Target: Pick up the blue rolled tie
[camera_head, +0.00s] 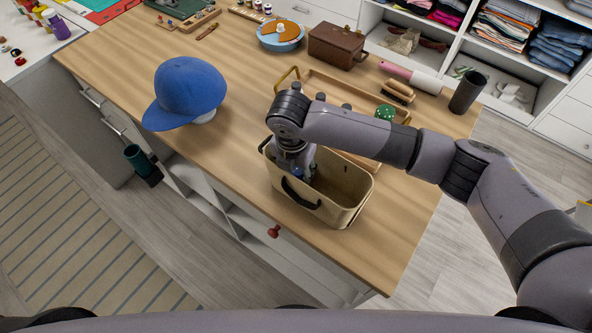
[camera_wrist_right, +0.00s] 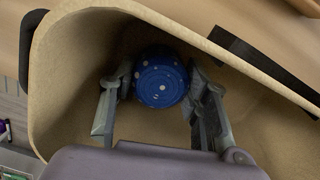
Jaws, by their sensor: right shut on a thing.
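The blue rolled tie (camera_wrist_right: 160,82), a round roll with pale dots, is inside the beige bin (camera_head: 345,210) on the wooden table. The right wrist view shows it near a corner of the bin (camera_wrist_right: 62,60). My right gripper (camera_wrist_right: 158,88) reaches down into the bin, with one finger on each side of the roll, shut on it. In the head view the bin wall and my wrist hide most of the fingers and nearly all of the tie. My left gripper is in neither view.
A blue cap (camera_head: 187,88) is on the table to the left of the bin. Behind the bin are a wooden tray (camera_head: 335,92), a brush (camera_head: 398,92), a brown case (camera_head: 337,45) and a dark cup (camera_head: 467,92). Bare tabletop (camera_head: 240,165) lies between cap and bin.

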